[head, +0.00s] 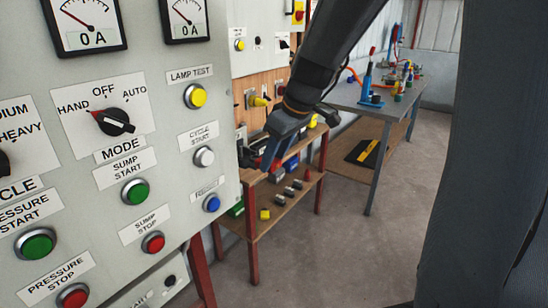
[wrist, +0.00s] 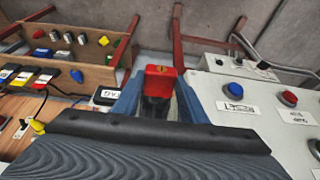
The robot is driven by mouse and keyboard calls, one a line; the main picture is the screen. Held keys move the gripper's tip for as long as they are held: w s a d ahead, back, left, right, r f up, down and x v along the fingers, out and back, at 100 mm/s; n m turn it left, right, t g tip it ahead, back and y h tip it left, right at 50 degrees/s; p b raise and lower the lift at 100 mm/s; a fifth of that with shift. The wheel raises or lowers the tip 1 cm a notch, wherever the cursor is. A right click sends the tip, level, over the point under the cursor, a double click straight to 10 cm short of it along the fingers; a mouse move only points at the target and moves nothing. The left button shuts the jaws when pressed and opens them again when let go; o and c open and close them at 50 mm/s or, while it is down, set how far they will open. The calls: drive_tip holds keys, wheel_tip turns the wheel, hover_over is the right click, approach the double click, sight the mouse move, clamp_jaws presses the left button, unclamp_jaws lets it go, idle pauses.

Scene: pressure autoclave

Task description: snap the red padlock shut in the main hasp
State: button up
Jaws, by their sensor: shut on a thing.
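The red padlock (wrist: 161,84) is between the two blue fingers of my gripper (wrist: 160,100) in the wrist view. The gripper is shut on it. Its keyhole face points toward the camera side, and its shackle is hidden. In the head view, my gripper (head: 272,152) hangs beside the right edge of the grey control panel, in front of the wooden shelf unit; the padlock is hardly to be made out there. I cannot pick out the main hasp in either view.
The control panel (head: 75,165) with its knobs and buttons fills the left of the head view. The shelf unit (head: 290,205) holds several small coloured items. A grey table (head: 375,105) with equipment stands behind. The floor (head: 330,255) is clear at the front.

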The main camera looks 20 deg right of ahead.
sight(255, 157)
drive_tip(key=shift+w+a, duration=0.8)
drive_tip(key=shift+w, duration=0.3)
drive_tip(key=shift+w+a, duration=0.75)
drive_tip(key=shift+w, duration=0.3)
idle(1.0)
drive_tip(key=o, duration=1.3)
drive_tip(key=b+v, duration=0.1)
drive_tip(key=v, duration=0.6)
drive_tip(key=shift+r, duration=0.2)
drive_tip(key=s+d+f+m+g+h, duration=0.1)
drive_tip(key=s+f+m, duration=0.6)
drive_tip(key=s+f, duration=1.2)
drive_tip(key=shift+f+g+h, duration=0.5)
drive_tip(key=shift+g+h, duration=0.4)
drive_tip(key=shift+g, duration=0.1)
